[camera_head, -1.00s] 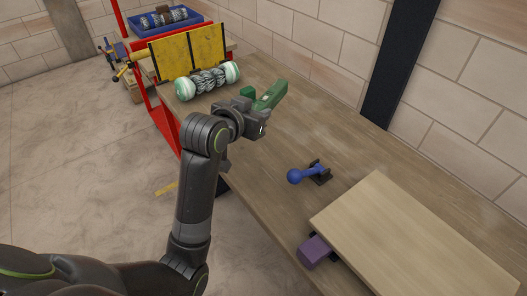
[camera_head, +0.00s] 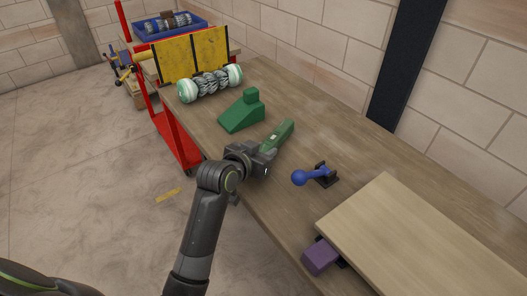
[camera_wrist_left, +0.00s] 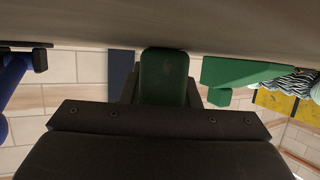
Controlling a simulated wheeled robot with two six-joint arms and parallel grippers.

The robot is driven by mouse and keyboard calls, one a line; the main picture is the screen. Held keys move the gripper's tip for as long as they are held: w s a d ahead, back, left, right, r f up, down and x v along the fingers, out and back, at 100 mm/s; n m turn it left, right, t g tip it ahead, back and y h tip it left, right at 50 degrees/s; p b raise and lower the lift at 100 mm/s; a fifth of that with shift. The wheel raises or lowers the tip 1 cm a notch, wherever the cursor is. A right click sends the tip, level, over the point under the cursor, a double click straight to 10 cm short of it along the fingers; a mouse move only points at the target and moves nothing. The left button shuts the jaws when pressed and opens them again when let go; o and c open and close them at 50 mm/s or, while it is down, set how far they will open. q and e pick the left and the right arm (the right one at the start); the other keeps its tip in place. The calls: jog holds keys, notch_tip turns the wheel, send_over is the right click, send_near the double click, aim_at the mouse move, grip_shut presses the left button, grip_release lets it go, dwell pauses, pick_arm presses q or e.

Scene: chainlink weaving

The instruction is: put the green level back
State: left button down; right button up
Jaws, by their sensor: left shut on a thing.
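The green level (camera_head: 280,132) is a long green bar with a small pale window. My left gripper (camera_head: 264,153) is shut on its near end, and the bar points away toward the back right. In the left wrist view the level (camera_wrist_left: 164,77) sits between the fingers, close to the table surface; I cannot tell whether it touches. A green wedge-shaped block (camera_head: 240,117) with a raised knob stands on the table behind and left of the level, apart from it. It also shows in the left wrist view (camera_wrist_left: 236,73). My right gripper is out of view.
A blue ball-ended handle on a black base (camera_head: 301,177) is right of the gripper. A pale board (camera_head: 410,235) and a purple block (camera_head: 319,257) are at the near right. A striped roll with pale ends (camera_head: 211,84) and a yellow panel (camera_head: 192,56) are at the far left.

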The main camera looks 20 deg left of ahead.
pick_arm(q)
jog(key=shift+r, duration=0.1)
jog(key=c, duration=1.1)
grip_release()
jog(key=p+v, duration=0.1)
jog(key=v, duration=1)
jog(key=shift+s+a+r, duration=0.1)
jog(key=shift+s+r, duration=0.15)
jog(key=shift+s, duration=0.15)
